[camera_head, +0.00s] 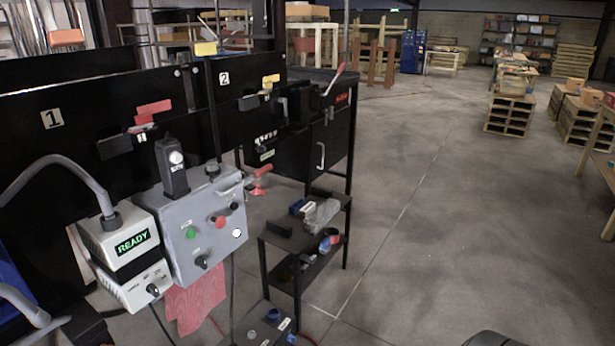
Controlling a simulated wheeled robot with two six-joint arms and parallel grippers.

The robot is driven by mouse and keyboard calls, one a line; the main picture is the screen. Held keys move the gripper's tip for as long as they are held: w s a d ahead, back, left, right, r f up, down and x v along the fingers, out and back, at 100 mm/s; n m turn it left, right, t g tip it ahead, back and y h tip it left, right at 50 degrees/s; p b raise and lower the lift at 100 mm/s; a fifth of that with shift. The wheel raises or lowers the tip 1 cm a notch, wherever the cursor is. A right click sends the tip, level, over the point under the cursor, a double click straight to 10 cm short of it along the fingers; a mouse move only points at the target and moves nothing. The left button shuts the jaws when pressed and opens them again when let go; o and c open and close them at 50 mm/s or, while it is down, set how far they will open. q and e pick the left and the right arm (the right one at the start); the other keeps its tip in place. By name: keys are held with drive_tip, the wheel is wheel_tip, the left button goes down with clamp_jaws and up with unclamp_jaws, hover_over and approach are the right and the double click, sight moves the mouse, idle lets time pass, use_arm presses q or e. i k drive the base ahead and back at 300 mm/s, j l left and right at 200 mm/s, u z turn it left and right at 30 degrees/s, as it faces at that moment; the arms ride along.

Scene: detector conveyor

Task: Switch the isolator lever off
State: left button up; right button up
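A grey control box (215,260) stands at the left centre with a green button (191,233), a red button (219,222) and black knobs. A lever with a red grip (263,170) sticks out from its right side, tilted slightly up to the right. A second, longer lever with a red grip (340,69) rises at a slant from the black cabinet (325,140) behind. No label shows which one is the isolator lever.
A beige unit with a lit "READY" display (132,242) and grey hose stands left of the box. A black shelf stand (264,263) holding small items is to the right. The concrete floor at right is open.

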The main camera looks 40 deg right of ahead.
sight(259, 173)
drive_tip(key=z, duration=1.1)
drive_tip(key=i+l+u, duration=0.15)
drive_tip(key=i+l, duration=0.15)
drive_tip(key=l, duration=0.15)
drive_tip(key=i+l+u, duration=0.15)
drive_tip(key=i+l, duration=0.15)
drive_tip(key=l, duration=0.2)
drive_tip(key=i+l+u, duration=0.1)
drive_tip(key=i+l, duration=0.2)
drive_tip(key=l, duration=0.2)
drive_tip(key=i+l+u, duration=0.15)
drive_tip(key=l, duration=0.4)
drive_tip(key=i+l+u, duration=0.15)
drive_tip(key=i+l, duration=0.15)
drive_tip(key=l, duration=0.3)
drive_tip(key=i+l+u, duration=0.15)
drive_tip(key=l, duration=0.4)
drive_tip(key=i+l+u, duration=0.1)
drive_tip(key=i+l, duration=0.15)
drive_tip(key=l, duration=0.4)
drive_tip(key=i+l+u, duration=0.15)
drive_tip(key=l, duration=0.45)
